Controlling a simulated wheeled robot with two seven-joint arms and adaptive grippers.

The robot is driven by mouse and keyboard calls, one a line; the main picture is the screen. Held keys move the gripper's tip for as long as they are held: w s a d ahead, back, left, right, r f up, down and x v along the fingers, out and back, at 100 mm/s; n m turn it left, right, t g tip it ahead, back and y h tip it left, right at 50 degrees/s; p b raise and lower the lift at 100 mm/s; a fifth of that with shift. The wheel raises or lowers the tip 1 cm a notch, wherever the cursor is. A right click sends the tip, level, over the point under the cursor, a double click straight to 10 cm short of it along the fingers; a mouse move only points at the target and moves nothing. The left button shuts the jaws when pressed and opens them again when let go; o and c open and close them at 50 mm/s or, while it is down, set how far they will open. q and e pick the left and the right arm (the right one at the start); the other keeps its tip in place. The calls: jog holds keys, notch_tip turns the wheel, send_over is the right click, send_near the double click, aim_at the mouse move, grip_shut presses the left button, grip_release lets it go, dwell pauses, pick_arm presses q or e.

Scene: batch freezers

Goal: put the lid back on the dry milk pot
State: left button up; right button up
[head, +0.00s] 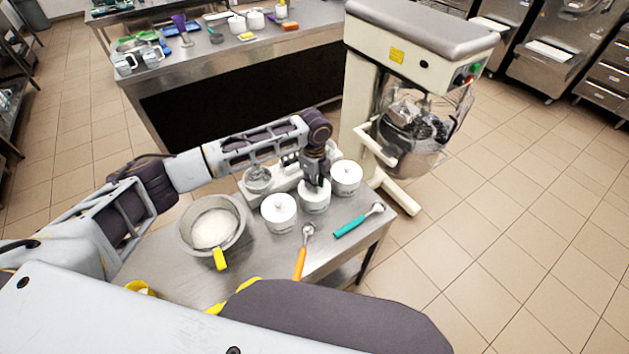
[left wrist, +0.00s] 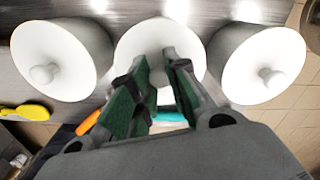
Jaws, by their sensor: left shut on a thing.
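Three white pots stand in a row on the steel table. The left pot (head: 279,213) and the right pot (head: 346,179) have white knobbed lids on. My left gripper (head: 315,182) is over the middle pot (head: 314,200), shut on the knob of its white lid. In the left wrist view the green-padded fingers (left wrist: 160,82) point at the middle of this lid (left wrist: 140,42) and hide its knob. The lid appears to be at the pot's top; whether it is fully seated I cannot tell. No label is readable, so I cannot tell which pot holds dry milk. My right gripper is not in view.
A steel bowl (head: 184,222) with white powder stands left of the pots. An orange-handled scoop (head: 300,262) and a teal-handled scoop (head: 352,226) lie in front. A large mixer (head: 358,110) stands beyond the table.

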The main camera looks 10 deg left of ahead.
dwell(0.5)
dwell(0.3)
pick_arm(q)
jog(key=o, duration=1.3)
jog(key=shift+o, duration=0.2)
jog(key=shift+r+p, duration=0.1)
jog(key=shift+p, duration=0.25)
jog(key=shift+r+p, duration=2.2)
jog(key=shift+p, duration=0.15)
jog(key=shift+r, duration=1.15)
